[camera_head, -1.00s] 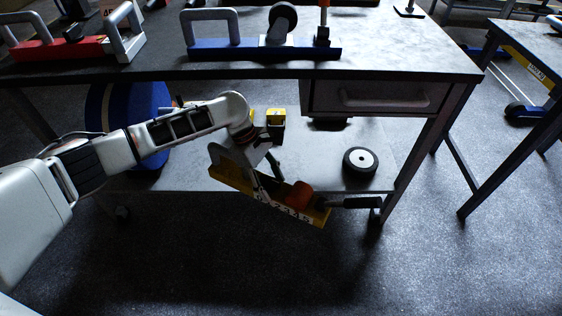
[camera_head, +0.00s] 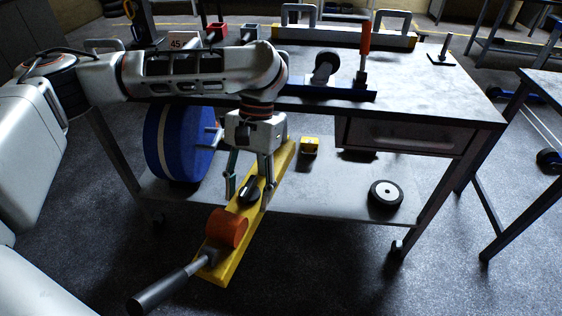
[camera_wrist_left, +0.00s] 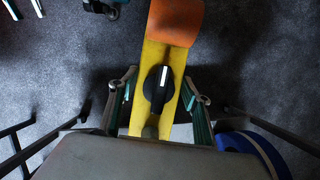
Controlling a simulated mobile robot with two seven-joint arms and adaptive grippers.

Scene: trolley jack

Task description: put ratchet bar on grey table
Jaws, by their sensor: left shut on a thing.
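The ratchet bar (camera_head: 256,212) appears to be the long yellow bar with an orange roller, black knob and dark handle. It is tilted, with its handle end toward the lower left. It also shows in the left wrist view (camera_wrist_left: 168,62). My left gripper (camera_head: 249,188) is shut on it around the black knob, with one finger on each side in the left wrist view (camera_wrist_left: 160,88). The bar is in front of the grey table (camera_head: 430,92), below the top's level. My right gripper is not in view.
A blue piece with a wheel and red lever (camera_head: 330,89) stands on the tabletop near its front edge. A long handled bar (camera_head: 345,38) lies at the back. A blue wheel (camera_head: 180,142), yellow block (camera_head: 310,145) and small wheel (camera_head: 385,194) are below. The tabletop's right part is mostly clear.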

